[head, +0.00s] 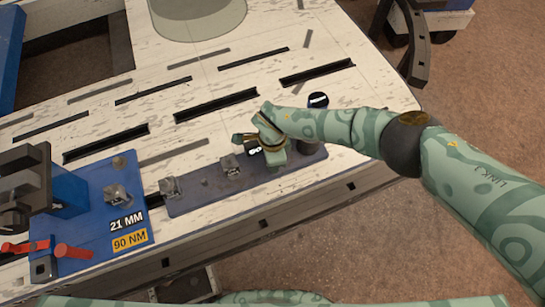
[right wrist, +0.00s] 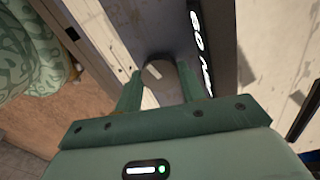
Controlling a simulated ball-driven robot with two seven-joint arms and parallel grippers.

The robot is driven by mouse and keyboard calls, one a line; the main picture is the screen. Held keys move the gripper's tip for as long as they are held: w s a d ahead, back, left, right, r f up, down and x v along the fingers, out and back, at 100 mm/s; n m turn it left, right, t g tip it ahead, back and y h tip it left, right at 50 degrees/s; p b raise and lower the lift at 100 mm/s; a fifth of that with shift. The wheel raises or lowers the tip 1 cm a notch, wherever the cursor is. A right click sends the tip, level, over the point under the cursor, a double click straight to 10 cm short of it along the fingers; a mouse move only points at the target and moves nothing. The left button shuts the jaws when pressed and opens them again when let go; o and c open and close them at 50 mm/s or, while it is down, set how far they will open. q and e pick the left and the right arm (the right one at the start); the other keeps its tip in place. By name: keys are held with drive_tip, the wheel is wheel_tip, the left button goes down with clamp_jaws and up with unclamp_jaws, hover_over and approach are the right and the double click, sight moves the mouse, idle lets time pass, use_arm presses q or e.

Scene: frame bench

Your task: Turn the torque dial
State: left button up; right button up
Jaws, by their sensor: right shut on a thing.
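The torque dial (right wrist: 158,74) is a round dark knob with a pale pointer mark. In the right wrist view it sits between the fingertips of my right gripper (right wrist: 160,88), which is shut on it. In the head view my right gripper (head: 258,146) reaches in from the right, low over the dark grey strip (head: 212,194) on the bench, and hides the dial. A black label with white characters (right wrist: 201,45) stands beside the dial; its text is only partly readable. My left gripper is not in view.
A blue plate (head: 92,205) at the left carries labels reading 21 MM and 90 NM (head: 130,240), plus red-handled parts (head: 72,251). A dark cylinder (head: 311,131) stands right of my gripper. The slotted bench top behind is mostly clear.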

drive_tip(key=m+p, duration=0.1)
drive_tip(key=m, duration=0.4)
drive_tip(key=shift+r+m, duration=0.1)
drive_tip(key=shift+m, duration=0.2)
drive_tip(key=m+p, duration=0.1)
drive_tip(key=m, duration=0.3)
drive_tip(key=shift+m, duration=0.4)
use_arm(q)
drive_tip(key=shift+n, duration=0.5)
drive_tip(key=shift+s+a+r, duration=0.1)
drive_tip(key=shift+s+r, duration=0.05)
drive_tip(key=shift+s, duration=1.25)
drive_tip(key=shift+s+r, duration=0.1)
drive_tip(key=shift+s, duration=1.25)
use_arm(e)
drive_tip(key=shift+m, duration=1)
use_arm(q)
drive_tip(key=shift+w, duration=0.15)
use_arm(e)
drive_tip(key=o, duration=1)
drive_tip(key=shift+c, duration=0.2)
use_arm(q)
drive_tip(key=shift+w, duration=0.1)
